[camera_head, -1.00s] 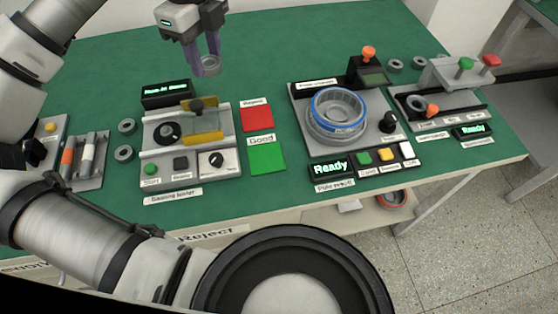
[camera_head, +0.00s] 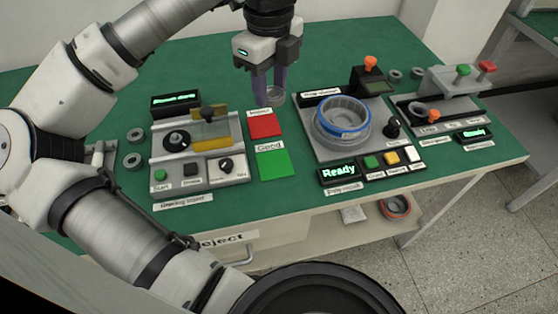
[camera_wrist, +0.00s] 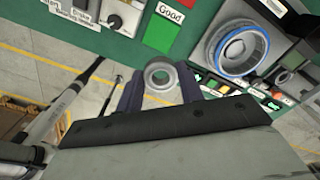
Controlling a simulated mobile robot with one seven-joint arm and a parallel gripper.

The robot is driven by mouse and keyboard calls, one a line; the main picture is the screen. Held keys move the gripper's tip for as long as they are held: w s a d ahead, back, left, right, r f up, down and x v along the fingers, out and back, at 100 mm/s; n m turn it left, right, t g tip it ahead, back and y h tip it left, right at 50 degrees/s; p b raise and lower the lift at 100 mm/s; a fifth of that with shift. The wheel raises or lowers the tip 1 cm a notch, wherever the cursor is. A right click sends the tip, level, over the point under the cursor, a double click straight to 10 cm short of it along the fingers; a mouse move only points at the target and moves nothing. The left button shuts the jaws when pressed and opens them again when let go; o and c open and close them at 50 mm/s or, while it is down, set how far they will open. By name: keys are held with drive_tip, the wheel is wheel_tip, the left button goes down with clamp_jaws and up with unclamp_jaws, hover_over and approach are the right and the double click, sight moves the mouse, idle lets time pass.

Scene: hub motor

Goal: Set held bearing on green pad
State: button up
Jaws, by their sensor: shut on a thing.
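My gripper (camera_head: 271,92) is shut on a small grey ring-shaped bearing (camera_head: 275,96). It holds the bearing above the table, behind the red pad in the head view. The bearing also shows in the wrist view (camera_wrist: 160,76), between the two dark fingers, with its hole facing the camera. The flat green pad (camera_head: 273,164), labelled Good, lies on the table in front of the red pad (camera_head: 263,124) and is bare. In the wrist view the green pad (camera_wrist: 160,33) is above the bearing in the picture, apart from it.
The bearing tester (camera_head: 199,150) stands left of the pads. The station with a blue-ringed hub (camera_head: 342,118) and a Ready display stands to their right. Two loose bearings (camera_head: 133,150) lie at the left. A press-like station (camera_head: 440,100) is at the far right.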

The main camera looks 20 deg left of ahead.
sight(273, 163)
wheel_tip(273, 163, down, 19)
drive_tip(key=shift+f+p, duration=0.1)
drive_tip(key=shift+p, duration=1.05)
drive_tip(key=shift+f, duration=0.15)
drive_tip(key=o, duration=1)
wheel_tip(273, 163, up, 12)
drive_tip(key=b, duration=0.2)
drive_tip(key=shift+r, duration=0.2)
